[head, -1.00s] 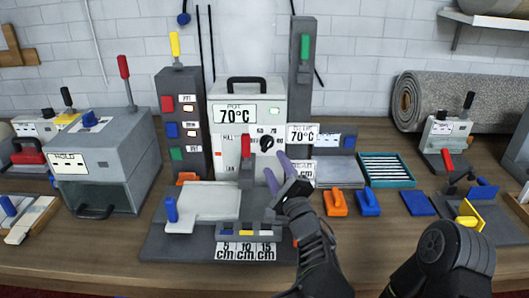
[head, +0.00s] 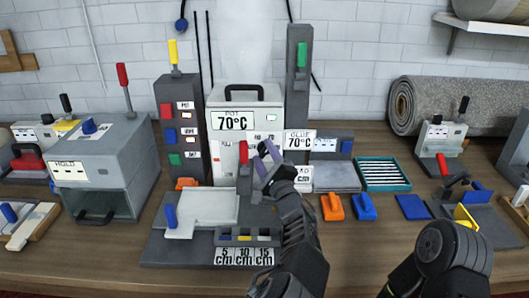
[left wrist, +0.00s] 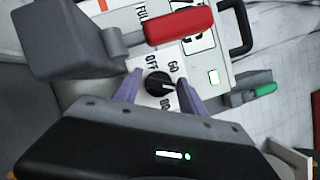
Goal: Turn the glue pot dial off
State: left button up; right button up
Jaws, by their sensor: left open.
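The glue pot (head: 246,99) is a white box reading 70°C, with a black top handle, in the middle of the bench in the head view. Its black dial (left wrist: 158,84) shows in the left wrist view among the marks OFF, 60 and 80. The dial's pointer lies between 60 and 80. My left gripper (head: 269,158) is at the pot's front and hides the dial in the head view. Its purple fingers (left wrist: 159,90) are open, one on each side of the dial, with gaps visible. My right gripper is out of view.
A red-handled lever (left wrist: 180,25) is close beside the dial. A grey post with a green handle (head: 302,55) and a dark tower (head: 177,100) flank the pot. A white plate (head: 203,208) lies in front. A grey box (head: 105,165) stands at left.

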pick_arm(q)
jog(key=shift+w, duration=0.1)
jog(key=shift+c, duration=0.4)
grip_shut()
